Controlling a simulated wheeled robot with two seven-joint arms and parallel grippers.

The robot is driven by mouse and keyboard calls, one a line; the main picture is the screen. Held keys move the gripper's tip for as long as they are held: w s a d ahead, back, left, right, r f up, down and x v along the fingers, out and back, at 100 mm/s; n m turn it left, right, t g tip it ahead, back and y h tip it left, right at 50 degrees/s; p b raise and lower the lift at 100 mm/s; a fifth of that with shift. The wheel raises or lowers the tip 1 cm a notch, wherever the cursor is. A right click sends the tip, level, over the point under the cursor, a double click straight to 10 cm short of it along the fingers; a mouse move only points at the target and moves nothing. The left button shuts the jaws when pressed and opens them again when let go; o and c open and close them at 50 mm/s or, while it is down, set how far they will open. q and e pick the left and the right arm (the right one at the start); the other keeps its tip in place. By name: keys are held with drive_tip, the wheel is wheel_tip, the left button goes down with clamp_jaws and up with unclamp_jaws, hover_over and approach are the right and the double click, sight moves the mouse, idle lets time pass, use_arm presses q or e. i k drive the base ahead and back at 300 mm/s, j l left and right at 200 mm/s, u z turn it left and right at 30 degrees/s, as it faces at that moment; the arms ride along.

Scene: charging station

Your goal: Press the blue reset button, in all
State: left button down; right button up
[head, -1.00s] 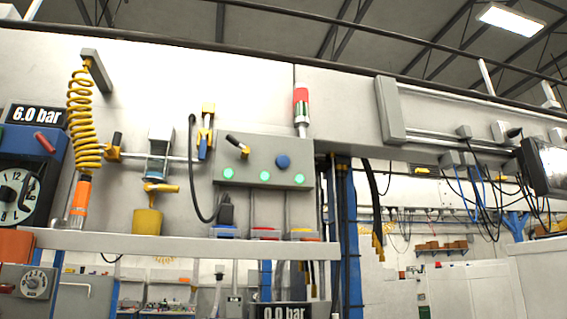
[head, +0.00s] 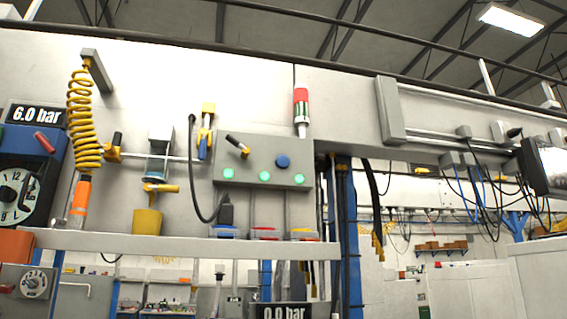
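The blue reset button (head: 283,161) is a round knob on the front of a grey control box (head: 262,150) in the middle of the head view. On the same box, a black-handled lever switch (head: 238,145) sits to the left of the button. Three green lamps (head: 264,176) glow in a row below. A stack light (head: 301,108) with a red top stands above the box's right end. Neither of my grippers shows in the head view.
A grey shelf (head: 180,245) runs below the box, with blue, red and yellow sockets (head: 264,233) on it. A black cable hangs left of the box. A coiled yellow hose (head: 82,115), a yellow cup (head: 147,221) and a gauge (head: 15,192) are at the left.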

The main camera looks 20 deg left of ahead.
sight(282, 161)
drive_tip(key=i+l+u, duration=0.65)
drive_tip(key=l+u, duration=0.2)
drive_tip(key=i+l+u, duration=0.25)
drive_tip(key=l, duration=0.25)
drive_tip(key=k+j, duration=0.05)
drive_tip(key=k, duration=0.05)
